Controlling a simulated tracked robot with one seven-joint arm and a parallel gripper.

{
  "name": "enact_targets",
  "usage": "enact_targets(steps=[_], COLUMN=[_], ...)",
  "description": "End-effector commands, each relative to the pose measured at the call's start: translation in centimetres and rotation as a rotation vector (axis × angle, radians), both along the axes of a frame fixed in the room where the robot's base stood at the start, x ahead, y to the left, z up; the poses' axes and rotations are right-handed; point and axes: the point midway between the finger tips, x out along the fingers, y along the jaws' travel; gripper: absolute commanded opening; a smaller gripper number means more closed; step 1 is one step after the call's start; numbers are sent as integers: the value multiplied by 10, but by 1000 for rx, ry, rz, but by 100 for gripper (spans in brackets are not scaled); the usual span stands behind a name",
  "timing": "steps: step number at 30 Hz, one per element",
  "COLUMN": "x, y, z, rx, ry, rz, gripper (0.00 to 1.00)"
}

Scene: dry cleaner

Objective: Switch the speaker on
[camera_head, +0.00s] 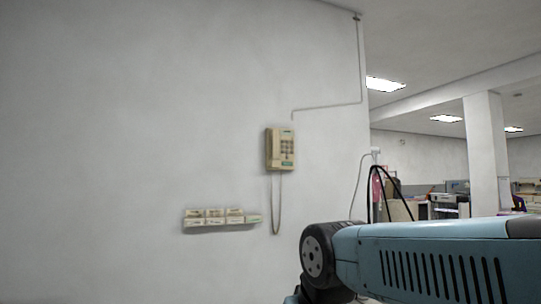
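I cannot make out a speaker in this view. A beige wall telephone (280,149) with a keypad hangs on the white wall near the middle, its cord looping down below it. My blue arm reaches in from the lower right and covers that corner. My gripper is not in the picture.
A small rack of cream boxes (221,218) is fixed to the wall (130,110) left of the telephone cord. The wall ends right of centre. Beyond it are a white pillar (486,150) and cluttered counters with machines (449,203). The floor is hidden.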

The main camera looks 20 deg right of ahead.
Motion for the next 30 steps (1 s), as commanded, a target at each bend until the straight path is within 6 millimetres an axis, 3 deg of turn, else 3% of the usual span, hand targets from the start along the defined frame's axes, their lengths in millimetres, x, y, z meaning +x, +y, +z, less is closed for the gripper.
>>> enact_targets(steps=[11,30], x=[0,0], y=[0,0], z=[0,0], rx=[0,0], ry=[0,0], rz=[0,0], gripper=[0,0])
